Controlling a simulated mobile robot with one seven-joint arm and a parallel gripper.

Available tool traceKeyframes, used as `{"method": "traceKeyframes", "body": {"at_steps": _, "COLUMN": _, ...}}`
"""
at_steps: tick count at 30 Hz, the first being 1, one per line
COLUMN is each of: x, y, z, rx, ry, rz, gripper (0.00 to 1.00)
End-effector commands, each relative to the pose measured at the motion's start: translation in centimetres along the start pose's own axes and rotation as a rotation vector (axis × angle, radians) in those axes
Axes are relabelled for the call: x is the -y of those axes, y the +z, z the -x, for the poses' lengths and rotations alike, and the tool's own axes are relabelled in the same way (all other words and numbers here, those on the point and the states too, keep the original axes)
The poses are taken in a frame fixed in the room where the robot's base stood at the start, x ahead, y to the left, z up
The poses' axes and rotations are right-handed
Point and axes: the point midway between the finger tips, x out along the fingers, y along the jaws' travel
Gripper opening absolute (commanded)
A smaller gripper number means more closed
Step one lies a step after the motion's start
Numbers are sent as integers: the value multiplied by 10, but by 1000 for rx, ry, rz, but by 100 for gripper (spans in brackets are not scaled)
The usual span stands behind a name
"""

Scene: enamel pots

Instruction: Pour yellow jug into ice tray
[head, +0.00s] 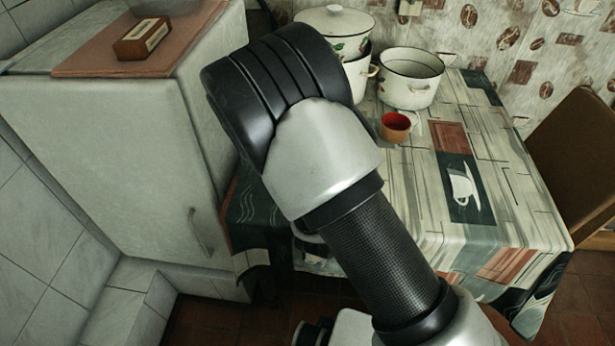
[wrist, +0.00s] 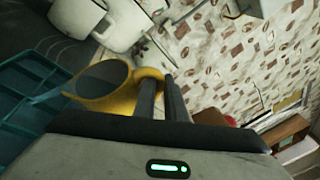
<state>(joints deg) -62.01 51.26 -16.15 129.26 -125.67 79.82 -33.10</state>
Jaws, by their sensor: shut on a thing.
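The yellow jug (wrist: 118,104) is in the wrist view, with its open mouth and grey inside showing. My gripper (wrist: 162,84) is shut on its handle (wrist: 148,74). The teal ice tray (wrist: 38,72) lies at the left edge of the wrist view, beside the jug's spout and partly cut off. A pale blue streak runs from the spout side across the tray. I cannot tell if it is liquid. In the head view my arm hides the gripper, jug and tray.
On the table (head: 490,222) stand an open white pot (head: 410,92), a lidded white pot (head: 335,22) and a small orange-red cup (head: 395,130). A white cabinet (head: 110,150) stands left; a brown chair (head: 575,150) stands right. The table's right front is clear.

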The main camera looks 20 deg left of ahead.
Motion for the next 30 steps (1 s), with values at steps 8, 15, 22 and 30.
{"method": "traceKeyframes", "body": {"at_steps": 8, "x": -1, "y": 3, "z": 1, "rx": 16, "ry": -14, "rz": 38, "gripper": 0}}
{"method": "traceKeyframes", "body": {"at_steps": 15, "x": -2, "y": 6, "z": 2, "rx": 29, "ry": -24, "rz": 71, "gripper": 0}}
{"method": "traceKeyframes", "body": {"at_steps": 22, "x": -2, "y": 10, "z": 3, "rx": 40, "ry": -34, "rz": 102, "gripper": 0}}
{"method": "traceKeyframes", "body": {"at_steps": 30, "x": -2, "y": 14, "z": 5, "rx": 53, "ry": -45, "rz": 138, "gripper": 0}}
